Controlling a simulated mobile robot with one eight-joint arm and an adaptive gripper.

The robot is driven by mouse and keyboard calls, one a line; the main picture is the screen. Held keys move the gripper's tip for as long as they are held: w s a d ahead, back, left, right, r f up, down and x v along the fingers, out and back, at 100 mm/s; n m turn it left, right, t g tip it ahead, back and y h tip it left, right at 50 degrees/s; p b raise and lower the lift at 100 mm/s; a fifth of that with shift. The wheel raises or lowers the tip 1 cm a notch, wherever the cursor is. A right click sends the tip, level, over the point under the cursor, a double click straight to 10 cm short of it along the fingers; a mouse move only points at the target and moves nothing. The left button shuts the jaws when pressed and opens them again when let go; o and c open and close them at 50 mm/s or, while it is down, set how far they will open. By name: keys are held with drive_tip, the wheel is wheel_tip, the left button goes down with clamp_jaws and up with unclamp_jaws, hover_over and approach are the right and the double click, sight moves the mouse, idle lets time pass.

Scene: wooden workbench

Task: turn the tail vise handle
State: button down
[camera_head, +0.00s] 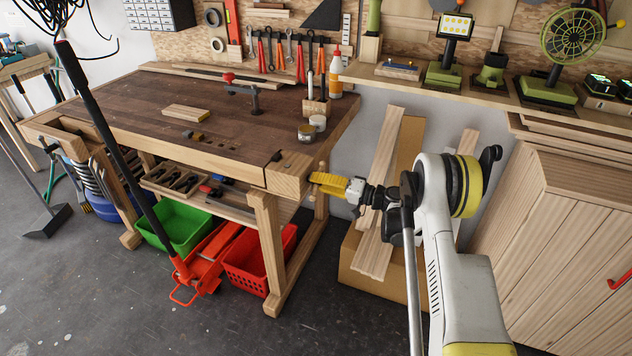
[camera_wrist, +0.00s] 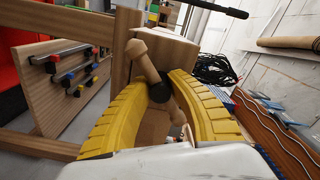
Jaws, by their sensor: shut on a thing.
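The tail vise handle (camera_wrist: 145,60) is a light wooden bar with a rounded knob at its upper end. In the wrist view it runs tilted through a dark round hub (camera_wrist: 158,92) at the vise's wooden block. In the head view the handle (camera_head: 322,168) stands at the right front corner of the workbench. My gripper (camera_wrist: 163,82) has yellow ribbed fingers curved in from both sides, shut on the handle around the hub. In the head view my gripper (camera_head: 322,182) reaches in from the right, and its fingertips hide the handle's middle.
The workbench (camera_head: 245,140) holds a small plank (camera_head: 187,113), a clamp and jars. Red (camera_head: 245,275) and green (camera_head: 180,228) bins sit below. Boards (camera_head: 380,190) lean on the wall behind my gripper. A wooden cabinet (camera_head: 570,240) stands right. Open floor lies in front.

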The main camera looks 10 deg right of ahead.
drive_tip(key=m, duration=0.4)
drive_tip(key=shift+s+m, duration=0.1)
drive_tip(key=shift+m, duration=2.1)
drive_tip(key=c, duration=1.2)
unclamp_jaws()
drive_tip(key=shift+c, duration=0.2)
drive_tip(key=v, duration=1.2)
